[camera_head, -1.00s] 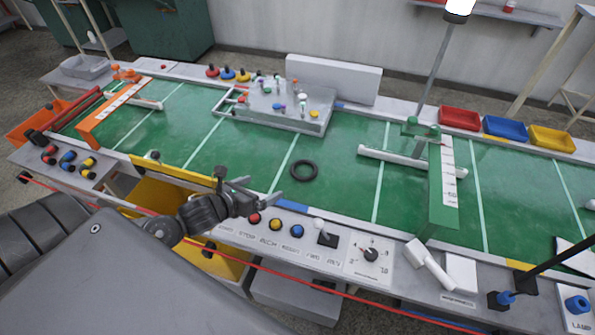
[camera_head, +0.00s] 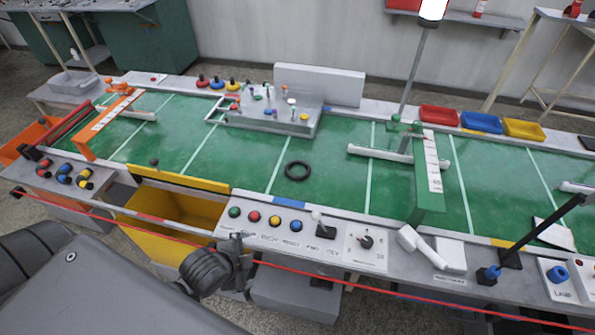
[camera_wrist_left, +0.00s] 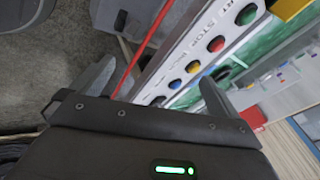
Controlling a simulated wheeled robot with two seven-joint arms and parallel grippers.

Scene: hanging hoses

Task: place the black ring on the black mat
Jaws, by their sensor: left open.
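The black ring (camera_head: 297,171) lies flat on the green bench top, behind the button panel, in the head view. My left gripper (camera_head: 238,250) is low at the bench's front edge, in front of and below the ring and apart from it. In the left wrist view my left gripper (camera_wrist_left: 155,92) has its two fingers spread, with nothing held between them; the button panel shows beyond. I cannot make out a black mat for certain. My right gripper is out of view.
A button panel (camera_head: 290,238) runs along the front edge beside a yellow bin (camera_head: 170,215). A red hose (camera_head: 380,290) stretches across the bench front near my left gripper. A green gantry (camera_head: 428,185) stands right of the ring. Green surface around the ring is clear.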

